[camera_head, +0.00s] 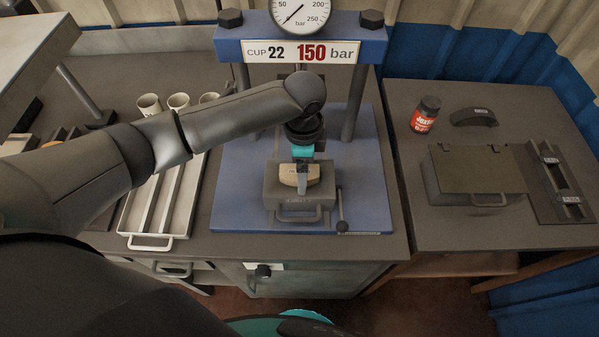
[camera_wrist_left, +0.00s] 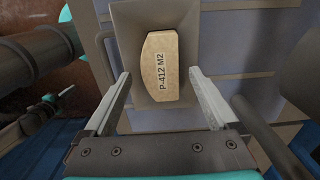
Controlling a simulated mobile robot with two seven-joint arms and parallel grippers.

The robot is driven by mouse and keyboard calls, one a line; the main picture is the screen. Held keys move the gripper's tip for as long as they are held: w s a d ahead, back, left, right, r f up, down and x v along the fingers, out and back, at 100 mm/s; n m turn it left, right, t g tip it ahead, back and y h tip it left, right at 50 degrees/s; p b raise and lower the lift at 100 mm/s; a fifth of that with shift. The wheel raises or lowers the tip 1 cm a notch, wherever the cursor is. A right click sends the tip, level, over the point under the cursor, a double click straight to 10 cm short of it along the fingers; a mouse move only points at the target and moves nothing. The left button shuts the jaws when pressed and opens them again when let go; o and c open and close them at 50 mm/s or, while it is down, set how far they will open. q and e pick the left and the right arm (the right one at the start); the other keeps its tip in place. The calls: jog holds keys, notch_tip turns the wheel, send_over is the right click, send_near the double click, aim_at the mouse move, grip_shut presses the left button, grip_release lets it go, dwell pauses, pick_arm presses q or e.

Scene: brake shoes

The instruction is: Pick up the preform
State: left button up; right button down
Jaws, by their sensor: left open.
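The preform is a tan block (camera_wrist_left: 160,66) with one curved side, marked "P-412 M2". It sits in the recess of a grey mould box (camera_head: 271,197) on the blue press base. It also shows in the head view (camera_head: 291,175), partly hidden by my gripper. My left gripper (camera_head: 302,185) points down over the preform. In the left wrist view my left gripper (camera_wrist_left: 160,88) is open, with one finger on either side of the block and nothing held. I cannot tell how far above the block the fingertips are. My right gripper is not in view.
The press has two posts and a blue crossbeam (camera_head: 230,45) close around my arm. A slotted tray (camera_head: 152,242) and several cups (camera_head: 149,104) stand left. On the right bench are a red-labelled jar (camera_head: 425,115), a curved shoe (camera_head: 473,117) and a lidded box (camera_head: 478,170).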

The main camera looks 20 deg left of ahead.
pick_arm(q)
jog(key=shift+f, duration=0.35)
jog(key=shift+c, duration=0.2)
grip_shut()
dwell(0.4)
